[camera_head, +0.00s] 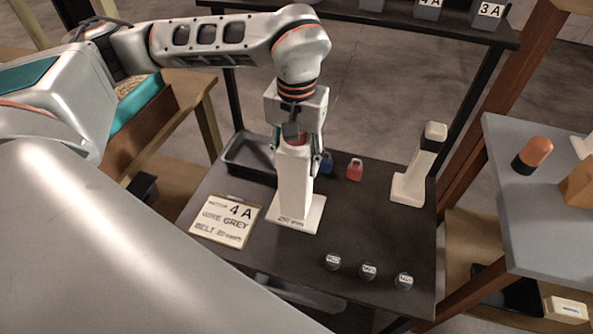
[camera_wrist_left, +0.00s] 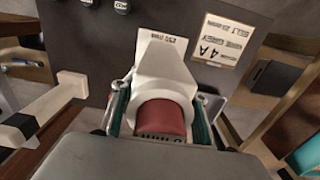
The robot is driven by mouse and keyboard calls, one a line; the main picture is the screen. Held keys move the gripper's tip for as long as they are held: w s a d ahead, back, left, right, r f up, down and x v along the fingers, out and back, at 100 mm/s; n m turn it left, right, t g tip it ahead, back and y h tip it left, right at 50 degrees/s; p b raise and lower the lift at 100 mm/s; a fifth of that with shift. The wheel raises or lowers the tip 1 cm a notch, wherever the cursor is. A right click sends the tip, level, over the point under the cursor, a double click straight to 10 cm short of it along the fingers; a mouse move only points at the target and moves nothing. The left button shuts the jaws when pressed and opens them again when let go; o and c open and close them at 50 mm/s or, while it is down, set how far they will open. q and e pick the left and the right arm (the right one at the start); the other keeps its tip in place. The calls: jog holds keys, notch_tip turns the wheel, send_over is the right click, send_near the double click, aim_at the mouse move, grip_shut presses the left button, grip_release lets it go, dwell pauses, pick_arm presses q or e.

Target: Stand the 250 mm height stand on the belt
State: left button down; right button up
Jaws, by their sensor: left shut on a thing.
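The 250 mm height stand (camera_head: 295,185) is a white column on a flat white foot that reads 250 mm. It is upright over the dark table, and I cannot tell whether its foot touches the top. My left gripper (camera_head: 297,148) has come down from above and is shut on the column's upper end. In the left wrist view the stand (camera_wrist_left: 167,68) lies between the fingers of the gripper (camera_wrist_left: 165,118), with a red rounded top nearest the camera. My right gripper is not in view. I cannot make out a belt.
The dark table (camera_head: 270,262) carries a 4A card (camera_head: 227,220), a grey tray (camera_head: 247,158), a red padlock (camera_head: 355,169), a blue one (camera_head: 327,163), another white stand (camera_head: 411,186) and several small round weights (camera_head: 369,271). A grey table (camera_head: 545,215) stands at right.

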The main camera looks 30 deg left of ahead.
pick_arm(q)
jog(key=shift+f, duration=0.55)
notch_tip(320, 180, down, 3)
jog(key=shift+r+b, duration=0.2)
jog(key=shift+b, duration=0.7)
jog(key=shift+f, duration=0.2)
jog(key=c, duration=1.1)
grip_release()
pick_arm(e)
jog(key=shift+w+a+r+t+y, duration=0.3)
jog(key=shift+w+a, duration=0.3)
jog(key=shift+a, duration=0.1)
